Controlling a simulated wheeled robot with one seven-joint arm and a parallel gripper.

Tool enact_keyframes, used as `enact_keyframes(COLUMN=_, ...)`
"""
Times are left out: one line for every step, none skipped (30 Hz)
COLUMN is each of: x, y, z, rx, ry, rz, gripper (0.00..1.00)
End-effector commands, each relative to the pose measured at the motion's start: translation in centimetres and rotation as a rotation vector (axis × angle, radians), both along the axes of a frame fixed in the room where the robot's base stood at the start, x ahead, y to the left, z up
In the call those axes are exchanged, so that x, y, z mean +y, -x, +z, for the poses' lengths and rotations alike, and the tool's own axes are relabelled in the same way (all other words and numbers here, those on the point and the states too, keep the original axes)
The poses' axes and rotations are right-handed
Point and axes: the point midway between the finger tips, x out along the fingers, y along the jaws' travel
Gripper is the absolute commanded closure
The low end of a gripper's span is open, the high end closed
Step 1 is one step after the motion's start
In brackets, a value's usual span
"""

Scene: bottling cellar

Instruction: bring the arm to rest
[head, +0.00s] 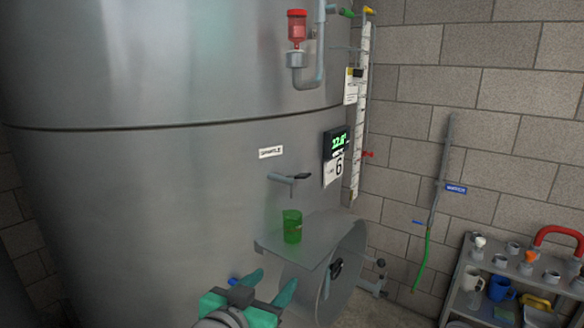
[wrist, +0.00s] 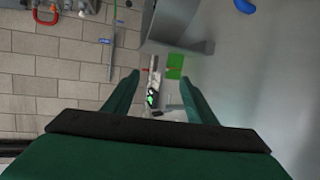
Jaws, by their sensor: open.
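My gripper (head: 264,285) is at the bottom of the head view, in front of the steel tank (head: 150,200). Its two green fingers stand apart with nothing between them. In the wrist view my gripper (wrist: 162,98) also shows open and empty. A green cup (head: 292,227) stands upright on a small metal shelf (head: 270,246) on the tank, below a tap (head: 285,178) with a dark handle. The cup is beyond my gripper and apart from it. In the wrist view the green cup (wrist: 175,66) appears past the fingers.
A round hatch (head: 345,270) with a dark knob juts out below the shelf. A grey rack (head: 455,290) with mugs and fittings stands at lower right. A lit display (head: 337,141) is on the tank.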

Motion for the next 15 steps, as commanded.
enact_keyframes(x=-0.1, y=-0.1, z=-0.5, rx=0.003, ry=0.009, rz=0.003, gripper=0.49)
enact_keyframes(x=-0.1, y=-0.1, z=-0.8, rx=0.003, ry=0.015, rz=0.006, gripper=0.49)
enact_keyframes(x=-0.1, y=-0.2, z=-1.1, rx=0.003, ry=0.022, rz=0.011, gripper=0.49)
enact_keyframes(x=-0.1, y=-0.2, z=-1.4, rx=0.004, ry=0.028, rz=0.015, gripper=0.49)
enact_keyframes(x=-0.1, y=-0.3, z=-1.7, rx=0.003, ry=0.034, rz=0.02, gripper=0.49)
enact_keyframes(x=-0.1, y=-0.3, z=-2.2, rx=0.004, ry=0.042, rz=0.024, gripper=0.49)
enact_keyframes(x=-0.1, y=-0.4, z=-2.4, rx=0.004, ry=0.049, rz=0.028, gripper=0.49)
enact_keyframes(x=-0.1, y=-0.4, z=-2.8, rx=0.004, ry=0.055, rz=0.031, gripper=0.49)
enact_keyframes(x=-0.2, y=-0.5, z=-3.3, rx=0.005, ry=0.064, rz=0.037, gripper=0.49)
enact_keyframes(x=-0.2, y=-0.5, z=-3.6, rx=0.005, ry=0.071, rz=0.041, gripper=0.49)
enact_keyframes(x=-0.3, y=-0.5, z=-4.1, rx=0.007, ry=0.079, rz=0.046, gripper=0.49)
enact_keyframes(x=-0.3, y=-0.6, z=-4.6, rx=0.005, ry=0.088, rz=0.053, gripper=0.49)
enact_keyframes(x=-0.4, y=-0.6, z=-5.2, rx=0.007, ry=0.096, rz=0.058, gripper=0.49)
enact_keyframes(x=-0.5, y=-0.6, z=-5.6, rx=0.008, ry=0.105, rz=0.062, gripper=0.49)
enact_keyframes(x=-0.6, y=-0.6, z=-6.4, rx=0.009, ry=0.116, rz=0.071, gripper=0.49)
